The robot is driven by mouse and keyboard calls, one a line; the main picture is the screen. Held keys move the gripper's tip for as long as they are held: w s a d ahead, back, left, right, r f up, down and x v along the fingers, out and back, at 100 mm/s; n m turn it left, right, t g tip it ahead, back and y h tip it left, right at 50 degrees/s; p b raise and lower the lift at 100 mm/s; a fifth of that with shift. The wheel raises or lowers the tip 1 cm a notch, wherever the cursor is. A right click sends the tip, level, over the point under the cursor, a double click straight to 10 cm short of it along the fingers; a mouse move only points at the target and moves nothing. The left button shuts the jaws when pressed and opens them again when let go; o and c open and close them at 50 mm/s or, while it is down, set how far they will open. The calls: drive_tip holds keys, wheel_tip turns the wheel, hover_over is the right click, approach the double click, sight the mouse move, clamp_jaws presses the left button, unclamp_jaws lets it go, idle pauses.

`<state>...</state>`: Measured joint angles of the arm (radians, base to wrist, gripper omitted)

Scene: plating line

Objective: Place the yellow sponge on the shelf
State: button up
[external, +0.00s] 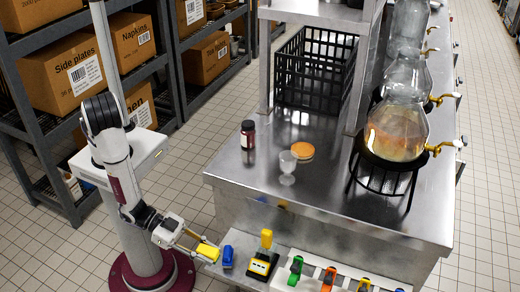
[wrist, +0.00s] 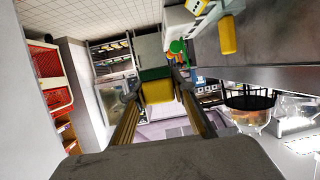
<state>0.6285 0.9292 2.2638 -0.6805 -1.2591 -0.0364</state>
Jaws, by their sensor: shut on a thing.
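The yellow sponge (external: 207,252) is between the fingertips of my gripper (external: 198,246), which is shut on it. In the wrist view the sponge (wrist: 158,91) shows its yellow face and a green layer, held between both fingers (wrist: 157,92). In the external view it is at the left end of a low metal ledge (external: 240,279) on the front of the steel counter; I cannot tell whether it touches the ledge. A raised steel shelf (external: 315,12) stands over the counter, and dark storage racks (external: 38,128) stand at the left. Which shelf the task means is unclear.
A blue object (external: 228,257) is just right of the sponge. A yellow-and-black device (external: 262,263) and several coloured-handled tools (external: 296,268) line the ledge. A jar (external: 248,135), a glass (external: 288,167) and an orange disc (external: 303,150) stand on the counter. Its front left top is clear.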

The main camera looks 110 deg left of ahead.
wheel_tip(320, 180, down, 9)
drive_tip(key=shift+f, duration=0.15)
idle(0.4)
drive_tip(key=shift+a, duration=0.15)
hover_over(239, 243)
drive_tip(key=shift+d, duration=0.35)
drive_tip(key=shift+a+f, duration=0.15)
drive_tip(key=shift+f, duration=0.05)
drive_tip(key=shift+w+f, duration=0.1)
drive_tip(key=shift+f, duration=1.25)
drive_tip(key=shift+f, duration=0.15)
drive_tip(key=shift+f, duration=1.25)
drive_tip(key=shift+a+f, duration=0.15)
drive_tip(key=shift+f, duration=0.4)
drive_tip(key=shift+f, duration=0.15)
